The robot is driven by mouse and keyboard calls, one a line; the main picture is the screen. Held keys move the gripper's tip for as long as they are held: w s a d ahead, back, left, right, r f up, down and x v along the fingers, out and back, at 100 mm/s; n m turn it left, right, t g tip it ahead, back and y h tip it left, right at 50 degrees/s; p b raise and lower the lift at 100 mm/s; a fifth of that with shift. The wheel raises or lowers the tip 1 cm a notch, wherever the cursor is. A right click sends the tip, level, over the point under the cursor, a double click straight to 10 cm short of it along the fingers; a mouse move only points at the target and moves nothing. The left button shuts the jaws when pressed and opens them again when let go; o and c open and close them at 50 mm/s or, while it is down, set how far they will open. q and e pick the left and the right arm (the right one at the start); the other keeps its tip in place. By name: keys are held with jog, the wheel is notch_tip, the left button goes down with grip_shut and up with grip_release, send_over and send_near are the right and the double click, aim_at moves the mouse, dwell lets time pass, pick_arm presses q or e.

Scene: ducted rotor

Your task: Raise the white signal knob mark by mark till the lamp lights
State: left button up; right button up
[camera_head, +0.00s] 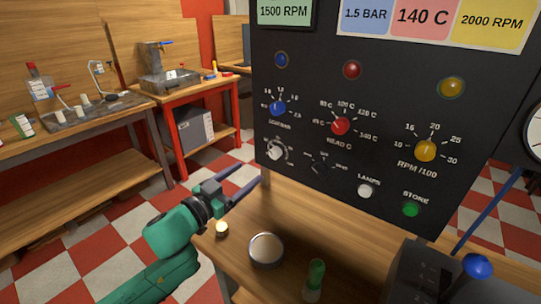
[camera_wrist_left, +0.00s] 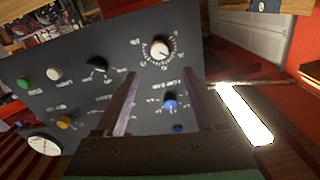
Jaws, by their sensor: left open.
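The white signal knob (camera_head: 275,152) sits at the lower left of the dark panel (camera_head: 310,100), with a ring of marks around it. It also shows in the left wrist view (camera_wrist_left: 159,49), above and between my fingertips. My left gripper (camera_head: 246,176) is open and empty, with its fingers pointing toward the panel, just below and left of the knob. It looks apart from the knob. Blue (camera_head: 281,59), red (camera_head: 352,69) and yellow (camera_head: 452,86) lamps along the panel look unlit. My right gripper is not in view.
Blue (camera_head: 278,107), red (camera_head: 341,126) and yellow (camera_head: 425,150) dial knobs sit near the white knob. A black selector (camera_head: 320,168), white button (camera_head: 364,191) and green button (camera_head: 411,209) are to its right. A round tin (camera_head: 266,249) and green-capped bottle (camera_head: 315,278) stand on the bench below.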

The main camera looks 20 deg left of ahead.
aim_at(273, 155)
pick_arm(q)
jog(key=p+x, duration=0.1)
jog(key=x, duration=0.9)
jog(key=shift+w, duration=0.2)
jog(key=shift+w+d+f, duration=0.1)
jog(key=shift+w+d, duration=0.15)
jog(key=shift+w, duration=0.05)
jog(key=shift+c, duration=0.7)
grip_shut()
jog(key=shift+p, duration=0.3)
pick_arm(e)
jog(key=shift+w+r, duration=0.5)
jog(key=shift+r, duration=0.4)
